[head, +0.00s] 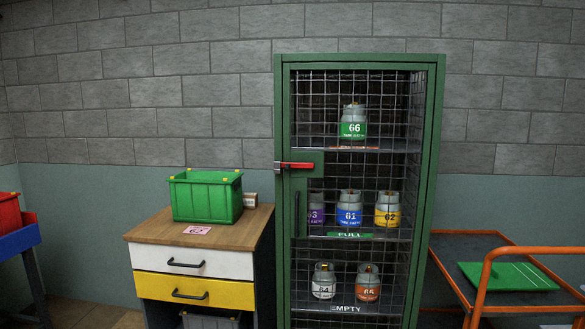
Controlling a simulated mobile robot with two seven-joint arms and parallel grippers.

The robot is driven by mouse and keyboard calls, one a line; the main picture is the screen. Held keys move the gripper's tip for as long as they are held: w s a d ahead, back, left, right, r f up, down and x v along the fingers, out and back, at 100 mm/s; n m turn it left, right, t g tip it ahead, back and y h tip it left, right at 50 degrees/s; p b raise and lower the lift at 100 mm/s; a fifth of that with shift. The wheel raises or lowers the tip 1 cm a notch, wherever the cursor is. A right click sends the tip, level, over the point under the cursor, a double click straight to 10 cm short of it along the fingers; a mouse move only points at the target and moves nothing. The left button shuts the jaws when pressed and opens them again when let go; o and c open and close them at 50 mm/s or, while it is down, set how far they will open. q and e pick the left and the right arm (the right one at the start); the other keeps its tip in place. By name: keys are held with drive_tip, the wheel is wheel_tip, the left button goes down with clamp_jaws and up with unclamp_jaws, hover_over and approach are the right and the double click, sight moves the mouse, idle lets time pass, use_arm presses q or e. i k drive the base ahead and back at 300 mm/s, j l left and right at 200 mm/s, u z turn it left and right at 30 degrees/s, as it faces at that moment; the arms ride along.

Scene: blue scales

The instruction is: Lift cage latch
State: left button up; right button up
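A green cage cabinet (437,150) with a wire mesh front stands in the middle of the head view. Its door looks shut. A red latch (296,165) lies horizontally across the left edge of the door frame, a little above a dark vertical handle (297,213). Behind the mesh, shelves hold numbered gas canisters: 66 in green (353,122) on top, 61 in blue (349,208) and 62 in yellow (387,210) in the middle, with a purple one partly hidden. Neither of my grippers is in view.
Left of the cabinet, a drawer unit (140,240) carries a green crate (207,198) and a pink card (197,230). A cart with an orange rail (482,280) and a green board (507,277) stands right. A red bin (9,213) shows far left.

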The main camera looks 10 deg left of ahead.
sight(286, 166)
drive_tip(key=i+l, duration=0.25)
drive_tip(key=i, duration=0.3)
drive_tip(key=i+l, duration=0.25)
drive_tip(key=i, duration=0.3)
drive_tip(key=i+l+u, duration=0.1)
drive_tip(key=i+l, duration=0.15)
drive_tip(key=i, duration=0.25)
drive_tip(key=i+l, duration=0.3)
drive_tip(key=i, duration=0.25)
